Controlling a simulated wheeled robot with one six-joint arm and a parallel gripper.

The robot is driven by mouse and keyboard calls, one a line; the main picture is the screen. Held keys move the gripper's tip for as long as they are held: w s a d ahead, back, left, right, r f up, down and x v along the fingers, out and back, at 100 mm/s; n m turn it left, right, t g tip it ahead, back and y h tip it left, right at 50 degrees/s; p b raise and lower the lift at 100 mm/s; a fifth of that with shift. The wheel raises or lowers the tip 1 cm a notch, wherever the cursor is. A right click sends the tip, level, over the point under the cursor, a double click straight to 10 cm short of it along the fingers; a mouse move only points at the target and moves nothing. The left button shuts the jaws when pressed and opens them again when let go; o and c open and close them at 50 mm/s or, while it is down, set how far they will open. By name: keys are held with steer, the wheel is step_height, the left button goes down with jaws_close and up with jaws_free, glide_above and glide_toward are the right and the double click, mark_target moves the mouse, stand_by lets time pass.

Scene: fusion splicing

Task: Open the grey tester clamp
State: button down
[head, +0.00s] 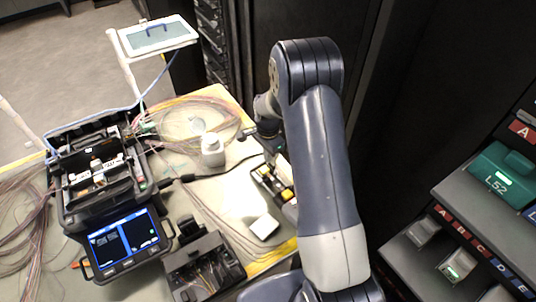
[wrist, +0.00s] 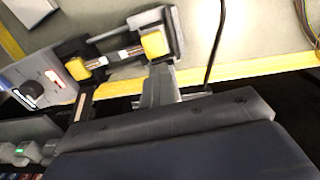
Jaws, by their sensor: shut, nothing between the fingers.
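The tester (wrist: 125,50) shows in the wrist view as a dark and grey fixture with two yellow blocks and a thin bar between them. A light grey part stands along its right end; I cannot tell for sure whether this is the clamp or how far open it is. In the head view the tester (head: 266,182) lies beside my arm, partly hidden by it. My gripper (wrist: 158,78) is shut and empty, with its grey fingertips close below the right yellow block. I cannot tell whether they touch. In the head view my arm mostly hides the gripper.
The fusion splicer (head: 100,185) with its lit screen stands at the left. A white bottle (head: 212,150), loose fibres and a black tray (head: 205,268) share the table. Dark racks stand behind, and a shelf with labelled slots (head: 470,235) is at the right.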

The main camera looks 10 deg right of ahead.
steer(key=c, duration=2.2)
jaws_free()
steer(key=c, duration=1.3)
jaws_free()
step_height(320, 180, up, 11)
steer(key=shift+f+b, duration=0.1)
steer(key=shift+b, duration=0.9)
steer(key=shift+c, duration=0.2)
